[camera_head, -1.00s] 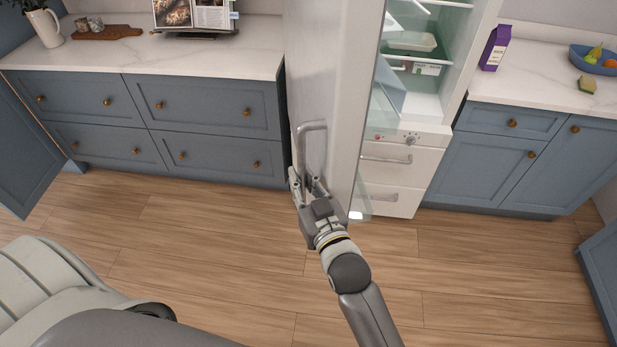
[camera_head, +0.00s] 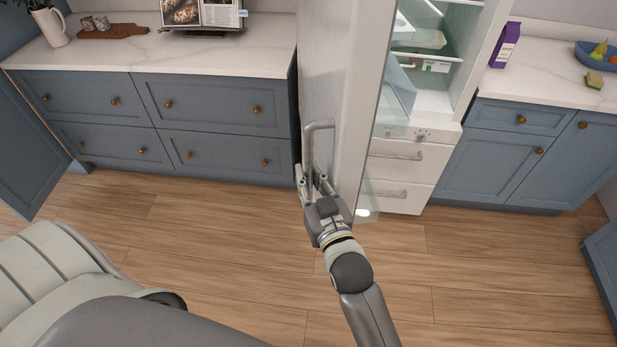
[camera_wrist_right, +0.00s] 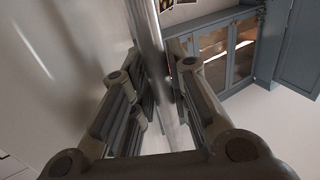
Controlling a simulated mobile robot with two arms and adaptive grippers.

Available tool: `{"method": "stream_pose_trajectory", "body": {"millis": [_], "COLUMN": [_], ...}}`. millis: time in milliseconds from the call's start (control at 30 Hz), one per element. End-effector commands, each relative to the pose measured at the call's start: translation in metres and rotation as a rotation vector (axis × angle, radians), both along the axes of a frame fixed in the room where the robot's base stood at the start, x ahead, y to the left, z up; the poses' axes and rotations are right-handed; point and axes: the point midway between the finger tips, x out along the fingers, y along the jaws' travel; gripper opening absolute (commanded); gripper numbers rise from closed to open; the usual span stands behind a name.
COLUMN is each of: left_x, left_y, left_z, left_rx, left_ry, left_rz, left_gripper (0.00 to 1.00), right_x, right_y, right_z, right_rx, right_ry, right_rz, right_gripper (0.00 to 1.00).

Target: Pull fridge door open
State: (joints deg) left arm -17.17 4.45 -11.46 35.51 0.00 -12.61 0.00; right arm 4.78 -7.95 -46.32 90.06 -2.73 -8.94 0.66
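The tall white fridge door (camera_head: 340,75) stands open, swung out to the left of the lit fridge interior (camera_head: 435,70). A grey bar handle (camera_head: 319,128) is upright on its outer face. My right gripper (camera_head: 311,180) is at the lower part of this handle, with a finger on either side of the bar. In the right wrist view the metal handle (camera_wrist_right: 150,35) runs between the fingers of the right gripper (camera_wrist_right: 163,88), which look closed against it. The door face fills the left of that view. My left gripper is not in view.
Two white drawers with handles (camera_head: 398,155) sit below the fridge interior. Blue drawer units (camera_head: 210,105) stand to the left and blue cabinets (camera_head: 500,150) to the right. The wooden floor (camera_head: 230,235) in front is clear.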

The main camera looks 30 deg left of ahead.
Motion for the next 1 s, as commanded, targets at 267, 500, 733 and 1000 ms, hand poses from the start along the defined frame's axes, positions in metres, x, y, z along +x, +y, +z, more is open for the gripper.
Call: {"method": "stream_pose_trajectory", "body": {"millis": [267, 500, 733, 1000], "left_x": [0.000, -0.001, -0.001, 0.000], "left_y": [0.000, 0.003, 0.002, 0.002], "left_z": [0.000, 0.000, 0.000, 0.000], "left_rx": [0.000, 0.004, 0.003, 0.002], "left_ry": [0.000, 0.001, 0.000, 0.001], "left_rz": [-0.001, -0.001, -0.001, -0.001], "left_gripper": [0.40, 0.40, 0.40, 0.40], "right_x": [0.000, -0.002, -0.025, -0.063], "right_y": [0.000, -0.003, -0.026, -0.066], "right_z": [0.000, -0.002, -0.002, -0.002], "right_rx": [-0.001, -0.003, -0.002, -0.002], "right_ry": [0.001, 0.003, 0.003, 0.003], "right_rz": [0.000, 0.000, 0.000, 0.000], "right_gripper": [0.37, 0.37, 0.37, 0.37]}}
